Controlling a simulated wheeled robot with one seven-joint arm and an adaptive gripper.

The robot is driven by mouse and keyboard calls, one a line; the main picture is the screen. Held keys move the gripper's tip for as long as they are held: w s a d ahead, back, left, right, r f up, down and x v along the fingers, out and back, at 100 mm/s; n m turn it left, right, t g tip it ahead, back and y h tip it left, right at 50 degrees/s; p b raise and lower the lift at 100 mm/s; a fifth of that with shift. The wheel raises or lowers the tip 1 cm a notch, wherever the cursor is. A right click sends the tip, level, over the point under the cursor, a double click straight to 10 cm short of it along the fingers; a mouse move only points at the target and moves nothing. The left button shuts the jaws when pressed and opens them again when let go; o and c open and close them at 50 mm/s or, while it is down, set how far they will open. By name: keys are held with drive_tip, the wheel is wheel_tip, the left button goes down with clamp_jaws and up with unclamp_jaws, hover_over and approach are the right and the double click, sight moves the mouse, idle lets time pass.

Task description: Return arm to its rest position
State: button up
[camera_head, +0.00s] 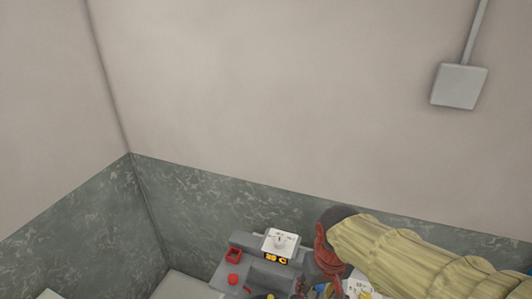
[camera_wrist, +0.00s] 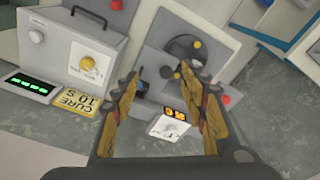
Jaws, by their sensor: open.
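My gripper (camera_wrist: 158,72) is open in the wrist view, its two yellow-and-dark fingers apart with nothing held between them. Past the fingers is a grey bench unit (camera_wrist: 160,60) with a dark round part. How far the fingertips are from it I cannot tell. In the head view my arm, in a pale yellow sleeve, comes in from the lower right and reaches over the bench unit (camera_head: 262,278). The fingers are not clearly visible there.
A grey cabinet (camera_wrist: 60,50), green display (camera_wrist: 28,87) and yellow "CURE 10 S" card (camera_wrist: 78,101) are left. The wall above is mostly bare, with a grey box (camera_head: 459,86).

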drive_tip(key=s+d+f+m+t+b, duration=0.2)
drive_tip(key=s+d+f+t+b, duration=0.2)
drive_tip(key=b, duration=0.9)
drive_tip(key=s+d, duration=0.2)
drive_tip(key=s, duration=0.1)
drive_tip(key=shift+s+d+f, duration=0.3)
drive_tip(key=shift+d, duration=0.1)
